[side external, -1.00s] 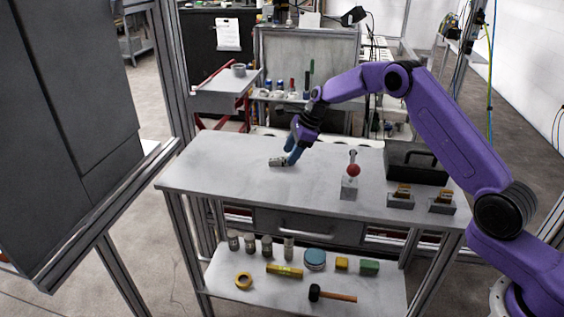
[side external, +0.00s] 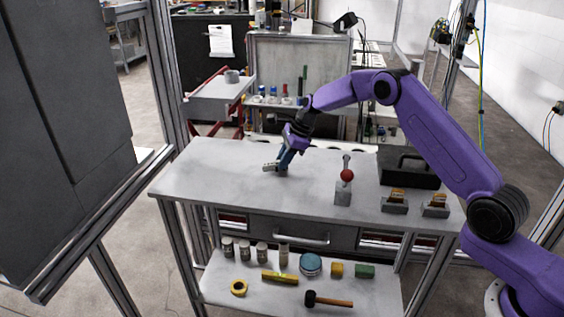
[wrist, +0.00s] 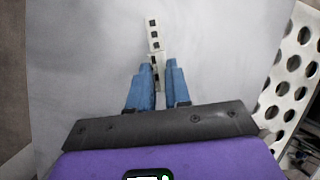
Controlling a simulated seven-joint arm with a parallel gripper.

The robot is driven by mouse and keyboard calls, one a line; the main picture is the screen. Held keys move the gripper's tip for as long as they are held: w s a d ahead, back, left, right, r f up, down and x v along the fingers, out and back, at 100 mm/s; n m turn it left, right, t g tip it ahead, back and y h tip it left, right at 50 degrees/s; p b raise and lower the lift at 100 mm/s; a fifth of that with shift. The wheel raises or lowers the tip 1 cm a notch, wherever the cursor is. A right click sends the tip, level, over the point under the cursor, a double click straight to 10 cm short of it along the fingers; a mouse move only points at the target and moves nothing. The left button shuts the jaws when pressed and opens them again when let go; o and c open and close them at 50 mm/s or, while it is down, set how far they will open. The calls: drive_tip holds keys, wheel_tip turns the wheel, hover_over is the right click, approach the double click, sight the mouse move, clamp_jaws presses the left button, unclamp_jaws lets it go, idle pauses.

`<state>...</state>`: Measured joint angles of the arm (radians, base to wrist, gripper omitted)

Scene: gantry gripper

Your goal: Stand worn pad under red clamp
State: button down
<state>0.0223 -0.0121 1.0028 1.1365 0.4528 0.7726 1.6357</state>
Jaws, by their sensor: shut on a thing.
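A pale flat piece with a row of dark square marks, which looks like the worn pad (wrist: 153,35), runs lengthwise between my fingers in the wrist view. Its far part sticks out ahead of the fingertips. My gripper (wrist: 157,75) has blue fingers shut on its near part. In the side view the worn pad (side external: 269,167) is low at the tabletop, left of my gripper (side external: 281,168); I cannot tell whether it touches the table. The red clamp (side external: 347,176) has a red ball and a lever above a grey block, to the right of my gripper.
Two grey blocks (side external: 395,203) with brownish tops stand at the table's right (side external: 434,208). A black case (side external: 405,167) sits behind them. The table's left (side external: 205,180) is clear. A lower shelf holds several jars, a mallet (side external: 330,299) and tape (side external: 239,287).

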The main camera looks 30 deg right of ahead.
drive_tip(key=shift+r, duration=0.45)
drive_tip(key=s+d+r, duration=0.1)
drive_tip(key=s+r, duration=1.1)
drive_tip(key=s, duration=0.2)
drive_tip(key=s+d+m, duration=0.2)
drive_tip(key=s+d, duration=0.3)
drive_tip(key=s, duration=0.3)
drive_tip(key=s+d+m, duration=0.3)
drive_tip(key=s+d, duration=0.2)
drive_tip(key=s, duration=0.3)
drive_tip(key=w+f, duration=0.3)
drive_tip(key=w, duration=0.1)
drive_tip(key=w+d+f, duration=0.1)
drive_tip(key=w+f, duration=0.2)
drive_tip(key=w, duration=0.1)
drive_tip(key=w+d+f, duration=0.1)
drive_tip(key=w+f, duration=0.1)
drive_tip(key=w, duration=0.2)
drive_tip(key=shift+w+f, duration=0.25)
drive_tip(key=shift+f, duration=0.15)
drive_tip(key=shift+w+f, duration=0.5)
drive_tip(key=shift+f, duration=1.6)
